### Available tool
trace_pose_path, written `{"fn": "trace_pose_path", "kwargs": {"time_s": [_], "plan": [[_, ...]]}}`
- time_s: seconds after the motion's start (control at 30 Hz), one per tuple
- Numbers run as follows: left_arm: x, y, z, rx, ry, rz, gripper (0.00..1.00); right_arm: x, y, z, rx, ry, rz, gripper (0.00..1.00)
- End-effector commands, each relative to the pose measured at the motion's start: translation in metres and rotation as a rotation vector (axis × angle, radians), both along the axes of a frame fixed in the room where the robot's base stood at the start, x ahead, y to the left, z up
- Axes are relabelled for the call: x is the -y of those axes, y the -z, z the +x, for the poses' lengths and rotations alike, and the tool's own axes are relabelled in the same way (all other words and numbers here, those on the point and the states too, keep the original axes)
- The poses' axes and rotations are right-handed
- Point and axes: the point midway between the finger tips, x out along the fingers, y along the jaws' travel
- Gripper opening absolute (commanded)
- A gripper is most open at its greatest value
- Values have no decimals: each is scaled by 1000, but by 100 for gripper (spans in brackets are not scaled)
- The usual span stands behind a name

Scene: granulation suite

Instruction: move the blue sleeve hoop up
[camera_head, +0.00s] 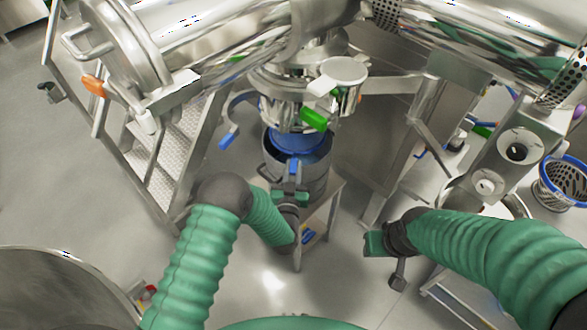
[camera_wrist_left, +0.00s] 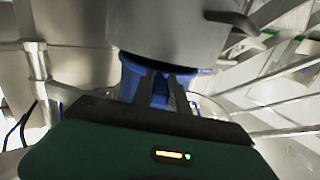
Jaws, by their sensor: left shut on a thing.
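The blue sleeve hoop (camera_head: 297,142) sits under the steel outlet of the machine, at the mouth of a grey drum (camera_head: 316,178). My left gripper (camera_head: 292,172) reaches it from the near side and is shut on a blue part of the hoop. In the left wrist view the two dark fingers (camera_wrist_left: 162,86) close on the blue hoop (camera_wrist_left: 132,74), just below a wide steel cylinder (camera_wrist_left: 172,38). The fingers and steel hide part of the hoop. My right gripper (camera_head: 384,247) hangs to the right, away from the hoop; its finger opening is not clear.
A green-handled valve (camera_head: 314,120) and a steel cup-like fitting (camera_head: 343,72) stand close above the hoop. Steel steps (camera_head: 168,150) are at left, and a blue-rimmed basket (camera_head: 562,183) at right. The floor (camera_head: 345,268) between my arms is mostly clear.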

Motion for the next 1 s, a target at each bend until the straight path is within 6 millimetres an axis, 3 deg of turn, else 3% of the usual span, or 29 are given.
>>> {"fn": "trace_pose_path", "kwargs": {"time_s": [0.03, 0.1, 0.3, 0.7, 0.73, 0.87, 1.0], "plan": [[1, -27, 2, 13, 1, -2, 0, 0, -15, 0, 0, 0, 0, 40], [2, -47, 2, 15, 2, -2, 0, 0, -24, 0, 0, 0, 0, 40], [1, -85, 3, 15, 0, -2, 0, 0, -40, 0, 1, 0, 0, 40], [1, -93, 3, 18, 0, -4, 0, 0, -40, 0, 0, 0, 0, 40], [1, -93, 3, 19, 0, -4, 24, 0, -40, 0, 0, 0, 0, 40], [1, -92, 2, 16, 0, -3, 41, 0, -40, 0, 0, 0, 0, 40], [0, -90, 2, 13, 0, -2, 42, 0, -40, 0, 0, 0, 0, 40]]}}
